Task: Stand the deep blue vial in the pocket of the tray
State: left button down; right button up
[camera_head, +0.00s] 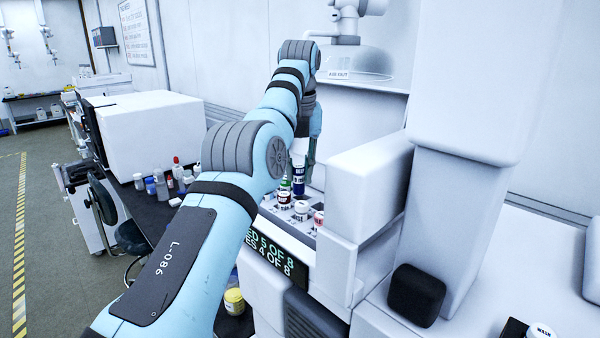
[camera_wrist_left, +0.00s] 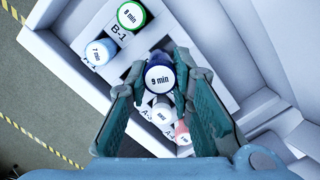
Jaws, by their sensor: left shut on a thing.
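The deep blue vial (camera_head: 298,188) shows in the head view below my left gripper (camera_head: 303,165). In the left wrist view, the deep blue vial (camera_wrist_left: 160,77) has a white cap reading "9 min". My left gripper (camera_wrist_left: 163,88) is shut on it, with one finger on each side. The white tray (camera_wrist_left: 70,75) lies beneath, with labels such as B-1 beside its places. The vial's base and any pocket under it are hidden, so I cannot tell if it touches the tray. My right gripper is not in view.
In the wrist view, a green-ringed vial (camera_wrist_left: 131,15) and a light blue one (camera_wrist_left: 99,51) stand at the upper left. A white-capped vial (camera_wrist_left: 163,113) and a red one (camera_wrist_left: 183,135) are close below. A white wall block (camera_head: 372,185) flanks the tray on the right.

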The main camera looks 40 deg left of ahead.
pick_arm(q)
jog(key=shift+w, duration=0.15)
jog(key=shift+p, duration=0.3)
jog(key=shift+w, duration=0.1)
jog(key=shift+w+d+f, duration=0.1)
jog(key=shift+w+f, duration=0.1)
jog(key=shift+f, duration=0.05)
jog(key=shift+s+f+b, duration=0.1)
jog(key=shift+f+b, duration=0.4)
jog(key=shift+f, duration=0.15)
jog(key=shift+f+b, duration=0.65)
jog(key=shift+f, duration=0.05)
